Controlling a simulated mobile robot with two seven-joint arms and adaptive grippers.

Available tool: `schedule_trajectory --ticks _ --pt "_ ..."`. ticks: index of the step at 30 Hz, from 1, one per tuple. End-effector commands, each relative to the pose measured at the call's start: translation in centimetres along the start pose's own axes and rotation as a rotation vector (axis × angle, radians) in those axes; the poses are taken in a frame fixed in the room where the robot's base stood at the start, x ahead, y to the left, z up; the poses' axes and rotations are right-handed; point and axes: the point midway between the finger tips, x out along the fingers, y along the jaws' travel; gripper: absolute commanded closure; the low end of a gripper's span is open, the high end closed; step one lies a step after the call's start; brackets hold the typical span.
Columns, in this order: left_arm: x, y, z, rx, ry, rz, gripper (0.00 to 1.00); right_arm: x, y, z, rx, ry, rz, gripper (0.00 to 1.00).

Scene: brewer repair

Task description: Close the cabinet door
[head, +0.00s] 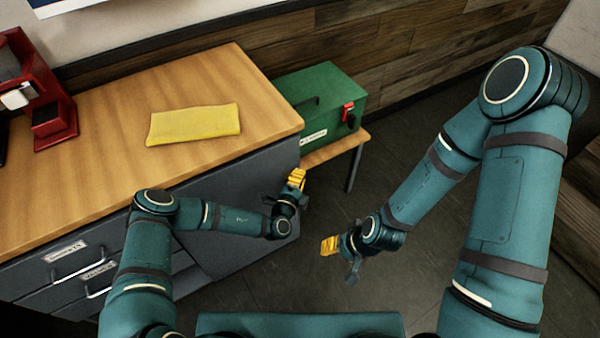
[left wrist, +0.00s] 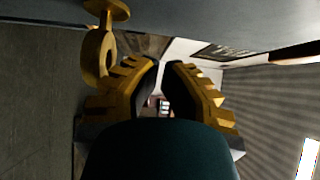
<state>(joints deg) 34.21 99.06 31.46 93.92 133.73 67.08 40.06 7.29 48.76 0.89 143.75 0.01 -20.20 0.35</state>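The cabinet's grey front (head: 240,195) stands below the wooden top, partly behind my left arm. The door looks like the plain grey panel right of the drawers; how far it stands open is hard to tell. My left gripper (head: 296,180) is near the panel's right end. In the left wrist view, the left gripper (left wrist: 165,68) has its yellow fingers a little apart, with nothing between them. A grey surface (left wrist: 200,12) spans the top there, and a gold knob-like piece (left wrist: 100,50) hangs beside the left finger. My right gripper (head: 330,245) is over the floor, its opening unclear.
A yellow cloth (head: 195,124) and a red machine (head: 45,100) are on the wooden top (head: 215,75). A green box (head: 318,100) sits on a low wooden bench (head: 335,148) beyond the cabinet. Drawers with handles (head: 78,272) are at left. Dark floor (head: 415,150) is clear at right.

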Motion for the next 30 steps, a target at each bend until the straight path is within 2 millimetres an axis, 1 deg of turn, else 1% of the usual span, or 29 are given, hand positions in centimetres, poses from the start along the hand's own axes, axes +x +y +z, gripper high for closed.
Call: schedule_trajectory --ticks 1,3,9,12,15,18,21,28,30 --pt "-0.2 -0.1 -0.1 -0.001 0.002 0.002 1.0 -0.2 -0.1 -0.1 0.001 0.002 0.0 0.5" --pt "-2.0 0.0 -0.3 -0.003 0.003 0.006 1.0 -0.6 -0.2 -0.2 0.002 0.005 0.001 0.5" --pt "-6.3 0.0 -0.8 -0.004 0.005 0.005 1.0 -1.2 -0.5 -0.5 0.003 0.011 0.001 0.5" --pt "-8.0 0.0 -1.0 -0.004 0.006 0.004 1.0 -1.4 -0.5 -0.6 0.004 0.014 0.001 0.5" --pt "-9.2 0.1 -1.2 -0.004 0.007 0.005 1.0 -1.5 -0.5 -0.7 0.005 0.015 0.002 0.5" --pt "-9.9 0.1 -1.3 -0.002 0.006 0.003 1.0 -1.5 -0.6 -0.7 0.005 0.016 0.002 0.5" --pt "-10.2 0.1 -1.3 -0.002 0.007 0.003 1.0 -1.6 -0.6 -0.8 0.005 0.017 0.002 0.5" --pt "-10.2 0.0 -1.4 0.001 0.015 0.001 1.0 -1.5 -0.6 -0.8 0.005 0.017 0.002 0.5" --pt "-10.3 -0.5 -2.0 0.023 0.059 -0.012 1.0 -1.5 -0.6 -0.8 0.005 0.017 0.002 0.5"
